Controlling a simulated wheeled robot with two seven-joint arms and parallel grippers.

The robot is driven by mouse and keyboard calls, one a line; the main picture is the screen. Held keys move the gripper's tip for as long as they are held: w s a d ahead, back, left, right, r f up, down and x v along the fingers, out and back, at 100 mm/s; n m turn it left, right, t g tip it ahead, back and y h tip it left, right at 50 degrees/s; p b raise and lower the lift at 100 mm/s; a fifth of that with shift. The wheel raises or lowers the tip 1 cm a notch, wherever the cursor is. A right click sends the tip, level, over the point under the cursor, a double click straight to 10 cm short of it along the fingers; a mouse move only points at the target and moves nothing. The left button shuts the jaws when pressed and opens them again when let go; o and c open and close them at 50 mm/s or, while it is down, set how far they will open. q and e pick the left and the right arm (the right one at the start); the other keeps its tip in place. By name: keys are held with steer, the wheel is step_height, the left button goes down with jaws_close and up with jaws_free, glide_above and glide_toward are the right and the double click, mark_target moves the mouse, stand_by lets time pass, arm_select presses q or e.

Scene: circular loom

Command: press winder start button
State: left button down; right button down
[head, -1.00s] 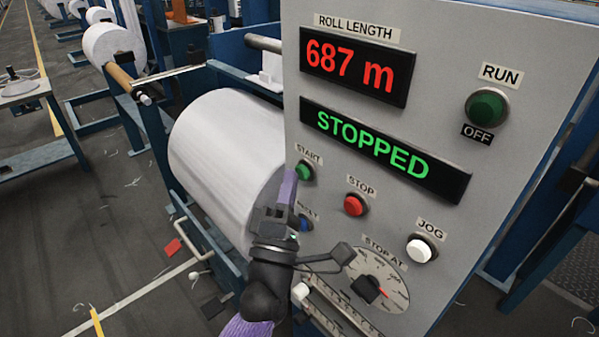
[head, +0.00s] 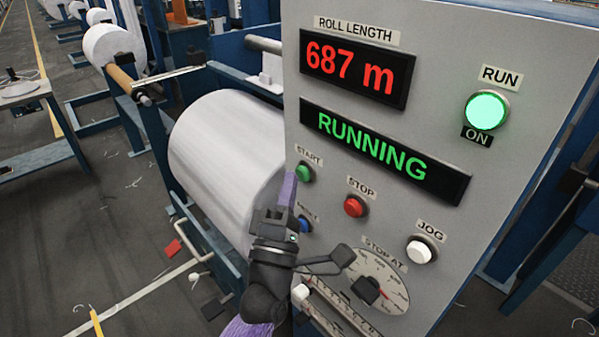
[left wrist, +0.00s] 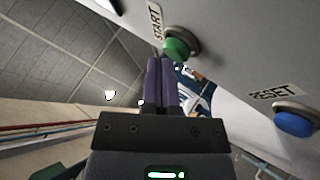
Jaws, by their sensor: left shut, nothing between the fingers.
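The green START button (head: 304,171) is on the left side of the grey control panel (head: 262,0). In the left wrist view the START button (left wrist: 176,48) is just beyond my left fingertips; I cannot tell whether they touch it. My left gripper (head: 288,185) is shut and empty, its purple fingers pointing up beside the button. It also shows in the left wrist view (left wrist: 160,68). The status display (head: 372,148) reads RUNNING. The RUN lamp (head: 486,111) glows green with ON below it. My right gripper is not in view.
The red STOP button (head: 354,206), white JOG button (head: 419,251) and STOP AT dial (head: 391,299) are to the right of my gripper. The blue RESET button (left wrist: 295,121) is close by. A large white roll (head: 222,150) lies behind my gripper. The length display (head: 355,66) reads 687 m.

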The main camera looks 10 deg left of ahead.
arm_select(q)
steer(key=shift+s+a, duration=0.3)
steer(key=shift+s, duration=0.15)
steer(key=s+a+p, duration=0.1)
steer(key=s, duration=0.1)
steer(key=s+a, duration=0.2)
steer(key=shift+p, duration=0.4)
stand_by(0.5)
